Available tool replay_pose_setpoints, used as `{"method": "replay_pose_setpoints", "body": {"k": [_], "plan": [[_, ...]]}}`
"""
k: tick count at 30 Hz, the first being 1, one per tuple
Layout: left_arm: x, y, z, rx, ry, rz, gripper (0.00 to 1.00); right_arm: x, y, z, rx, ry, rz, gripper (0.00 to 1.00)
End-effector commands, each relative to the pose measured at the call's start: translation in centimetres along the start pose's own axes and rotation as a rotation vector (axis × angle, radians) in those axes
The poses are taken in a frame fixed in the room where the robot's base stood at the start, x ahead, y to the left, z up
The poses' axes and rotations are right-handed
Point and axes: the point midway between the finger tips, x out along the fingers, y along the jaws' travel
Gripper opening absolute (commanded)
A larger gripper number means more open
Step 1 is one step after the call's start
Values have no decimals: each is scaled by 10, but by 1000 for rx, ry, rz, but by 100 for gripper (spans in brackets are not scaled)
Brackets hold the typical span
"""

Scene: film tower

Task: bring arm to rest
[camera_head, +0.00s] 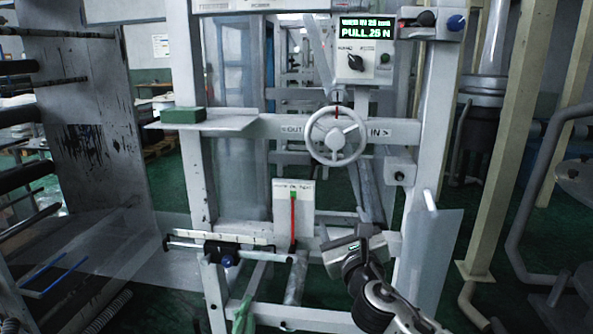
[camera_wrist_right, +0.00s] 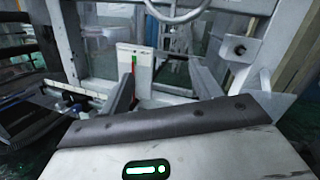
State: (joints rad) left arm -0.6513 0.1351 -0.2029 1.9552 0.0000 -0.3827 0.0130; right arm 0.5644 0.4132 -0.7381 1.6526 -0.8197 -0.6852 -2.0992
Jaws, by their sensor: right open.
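My right gripper (camera_head: 343,238) is in front of the lower middle of the grey machine frame (camera_head: 430,130), its arm coming in from the bottom right. In the right wrist view its two fingers (camera_wrist_right: 164,88) stand well apart, with nothing between them but the frame behind. Whether it touches the frame cannot be told. My left gripper is not in view.
A handwheel (camera_head: 338,136) sits above my right gripper, under a control box with a lit display (camera_head: 366,28). A white plate with a red-green strip (camera_head: 293,213) is to its left. A green block (camera_head: 183,115) lies on a shelf (camera_head: 228,123). A grey panel (camera_head: 437,255) stands close right.

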Motion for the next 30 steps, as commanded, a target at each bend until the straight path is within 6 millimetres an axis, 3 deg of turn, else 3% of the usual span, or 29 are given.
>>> {"method": "replay_pose_setpoints", "body": {"k": [1,3,5,9,15,19,20,24,30], "plan": [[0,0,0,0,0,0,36,-21,18,-34,213,85,36,63],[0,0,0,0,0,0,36,-51,38,-74,565,208,54,63],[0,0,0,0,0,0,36,-80,54,-105,875,315,39,63],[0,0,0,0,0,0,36,-158,81,-168,1596,552,-125,63],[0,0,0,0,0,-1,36,-273,94,-224,2505,710,-631,63],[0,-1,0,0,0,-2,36,-328,90,-242,2883,658,-980,63],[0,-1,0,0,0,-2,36,-336,89,-244,-2859,-620,1014,63],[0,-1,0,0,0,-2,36,-361,86,-250,-2657,-480,1054,63],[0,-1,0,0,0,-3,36,-364,85,-251,-2622,-455,1057,63]]}}
